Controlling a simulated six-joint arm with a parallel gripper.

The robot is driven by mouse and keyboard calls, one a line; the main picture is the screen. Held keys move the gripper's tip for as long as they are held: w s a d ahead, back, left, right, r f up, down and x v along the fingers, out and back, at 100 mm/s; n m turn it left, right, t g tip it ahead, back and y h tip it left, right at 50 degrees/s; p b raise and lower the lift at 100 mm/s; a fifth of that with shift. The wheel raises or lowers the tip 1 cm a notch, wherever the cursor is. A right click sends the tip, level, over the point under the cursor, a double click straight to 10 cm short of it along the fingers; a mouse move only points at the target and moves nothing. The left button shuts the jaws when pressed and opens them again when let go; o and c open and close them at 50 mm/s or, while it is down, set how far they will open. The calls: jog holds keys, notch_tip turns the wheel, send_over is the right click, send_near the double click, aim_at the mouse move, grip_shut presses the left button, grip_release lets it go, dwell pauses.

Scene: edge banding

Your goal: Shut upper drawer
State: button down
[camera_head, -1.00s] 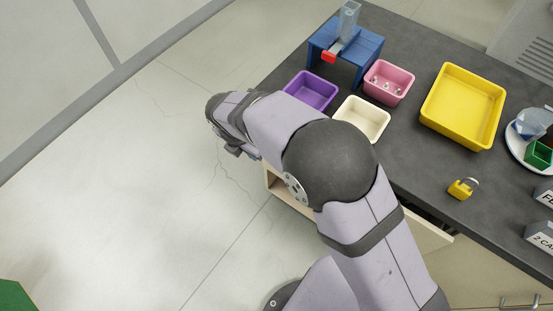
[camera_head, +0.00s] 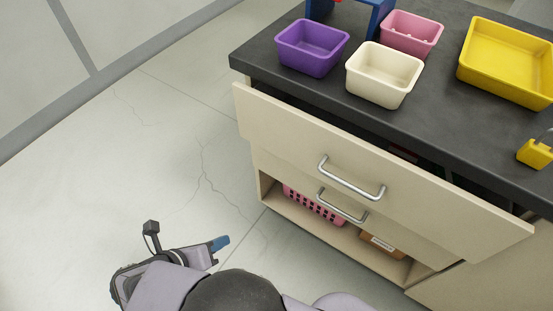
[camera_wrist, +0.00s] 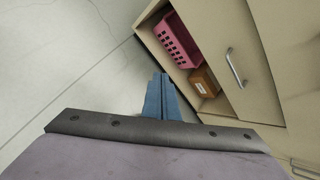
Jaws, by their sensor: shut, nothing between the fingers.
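The upper drawer (camera_head: 290,143) is partly pulled out from under the dark countertop, with a gap behind its cream front. Its silver bar handle (camera_head: 350,180) is on the front's middle. A lower drawer with its own handle (camera_head: 342,207) sits beneath it. My gripper (camera_head: 222,242) is at the lower left in the head view, over the floor and apart from the cabinet. Its blue fingers are together and empty. In the wrist view the gripper (camera_wrist: 161,80) points toward the cabinet's open shelf, and a drawer handle (camera_wrist: 236,67) shows to the right.
An open shelf under the drawers holds a pink basket (camera_head: 315,204) and a brown box (camera_head: 383,243). On the countertop (camera_head: 440,135) stand purple (camera_head: 312,48), cream (camera_head: 384,74) and pink (camera_head: 412,34) bins, a yellow tray (camera_head: 507,62) and a yellow padlock (camera_head: 536,153). The floor at left is clear.

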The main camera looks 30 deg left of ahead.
jog(key=w+r+m+t, duration=0.4)
jog(key=r, duration=0.4)
jog(key=w+d+r+m+t, duration=0.1)
jog(key=w+r+m+t, duration=0.3)
jog(key=r, duration=0.5)
jog(key=shift+w+d+m+t+p, duration=0.2)
jog(key=shift+w+m+t+p, duration=0.2)
jog(key=shift+t, duration=0.3)
jog(key=b, duration=0.2)
send_near(285, 130)
jog(key=w, duration=0.5)
jog(key=shift+w+d+f, duration=0.1)
jog(key=shift+d, duration=0.05)
jog(key=shift+w, duration=0.65)
